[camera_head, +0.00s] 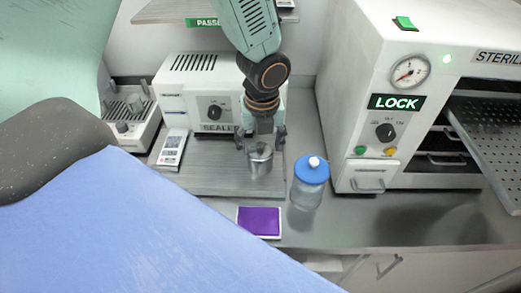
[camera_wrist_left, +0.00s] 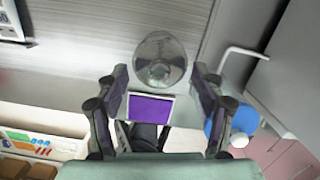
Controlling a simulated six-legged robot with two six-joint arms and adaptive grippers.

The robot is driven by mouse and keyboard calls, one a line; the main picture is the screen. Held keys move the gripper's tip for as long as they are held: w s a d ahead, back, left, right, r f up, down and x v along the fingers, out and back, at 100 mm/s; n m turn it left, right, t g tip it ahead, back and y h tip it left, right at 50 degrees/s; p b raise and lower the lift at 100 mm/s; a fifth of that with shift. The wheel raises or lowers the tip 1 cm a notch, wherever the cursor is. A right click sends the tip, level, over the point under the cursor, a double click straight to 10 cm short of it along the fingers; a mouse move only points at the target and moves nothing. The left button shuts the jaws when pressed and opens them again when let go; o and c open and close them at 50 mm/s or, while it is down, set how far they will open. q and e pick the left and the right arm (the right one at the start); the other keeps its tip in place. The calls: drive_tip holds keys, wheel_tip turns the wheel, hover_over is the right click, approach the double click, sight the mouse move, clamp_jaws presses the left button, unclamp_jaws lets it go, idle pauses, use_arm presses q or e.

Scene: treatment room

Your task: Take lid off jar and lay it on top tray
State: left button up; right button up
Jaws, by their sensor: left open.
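The jar (camera_head: 306,193) is clear and stands upright on the counter, right of my left gripper. Its blue lid (camera_head: 311,169) with a white knob sits on top; the lid also shows at the right in the left wrist view (camera_wrist_left: 218,126), partly behind a finger. My left gripper (camera_head: 259,140) is open, pointing down, left of the jar and apart from it. The top tray (camera_head: 485,135), perforated metal, sticks out of the steriliser at the right. My right gripper is not in view.
A purple pad (camera_head: 258,222) lies in front. The sealer (camera_head: 195,90) stands behind, the steriliser (camera_head: 350,110) right of the jar.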

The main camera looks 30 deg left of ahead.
use_arm(q)
drive_tip(key=shift+w+a+f, duration=0.15)
drive_tip(key=shift+w+a, duration=0.05)
drive_tip(key=shift+a, duration=0.05)
drive_tip(key=c, duration=0.5)
drive_tip(key=shift+s+d, duration=0.2)
drive_tip(key=c, duration=0.6)
clamp_jaws()
